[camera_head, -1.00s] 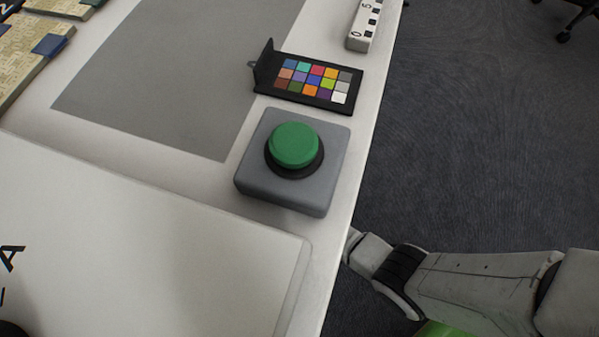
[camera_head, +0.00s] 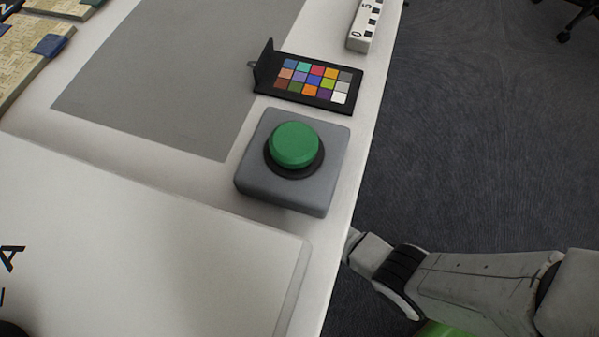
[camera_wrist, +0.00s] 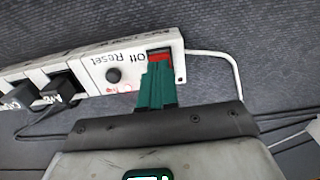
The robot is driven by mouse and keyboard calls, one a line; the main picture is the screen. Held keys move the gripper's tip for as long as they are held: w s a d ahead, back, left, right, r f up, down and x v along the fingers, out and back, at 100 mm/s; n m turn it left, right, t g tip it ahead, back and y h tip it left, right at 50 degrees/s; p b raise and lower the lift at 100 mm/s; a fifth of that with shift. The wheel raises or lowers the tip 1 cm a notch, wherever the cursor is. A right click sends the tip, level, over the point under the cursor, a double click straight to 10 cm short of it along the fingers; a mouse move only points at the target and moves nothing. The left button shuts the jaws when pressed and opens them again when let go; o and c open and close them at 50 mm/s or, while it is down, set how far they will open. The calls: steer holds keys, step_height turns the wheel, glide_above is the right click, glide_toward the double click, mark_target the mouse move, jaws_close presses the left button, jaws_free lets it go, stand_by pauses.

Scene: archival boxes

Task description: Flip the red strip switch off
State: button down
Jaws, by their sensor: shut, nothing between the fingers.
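In the wrist view, the red strip switch (camera_wrist: 159,56) sits in a dark recess at the right end of a white power strip (camera_wrist: 97,78). Upside-down lettering beside it reads Off and Reset. My gripper (camera_wrist: 157,68) has green fingers, shut together with nothing between them. The fingertips overlap the lower part of the switch and hide some of it. I cannot tell whether they touch it or which way the switch is tipped. The head view shows neither the switch nor my fingers, only part of my arm at lower right.
A dark round reset button (camera_wrist: 114,75) and plugs (camera_wrist: 62,90) are on the strip. A white cord (camera_wrist: 225,56) curves from its right end. In the head view, a green push button (camera_head: 295,146) and a colour chart (camera_head: 315,82) are on the white table. Carpet (camera_head: 470,130) lies right.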

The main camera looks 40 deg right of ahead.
steer(key=shift+f+b, duration=0.75)
steer(key=shift+f, duration=0.2)
stand_by(0.7)
steer(key=shift+r, duration=0.1)
step_height(320, 180, up, 7)
steer(key=p, duration=0.7)
stand_by(0.6)
steer(key=s+d+r+m+t, duration=0.1)
steer(key=s+d+r+m, duration=0.3)
steer(key=s+r, duration=0.6)
steer(key=s+d+r+m, duration=0.4)
steer(key=s+r, duration=0.3)
steer(key=r, duration=0.7)
step_height(320, 180, up, 34)
steer(key=p, duration=3.4)
steer(key=shift+w+f, duration=0.2)
steer(key=shift+w, duration=0.05)
steer(key=shift+a, duration=0.1)
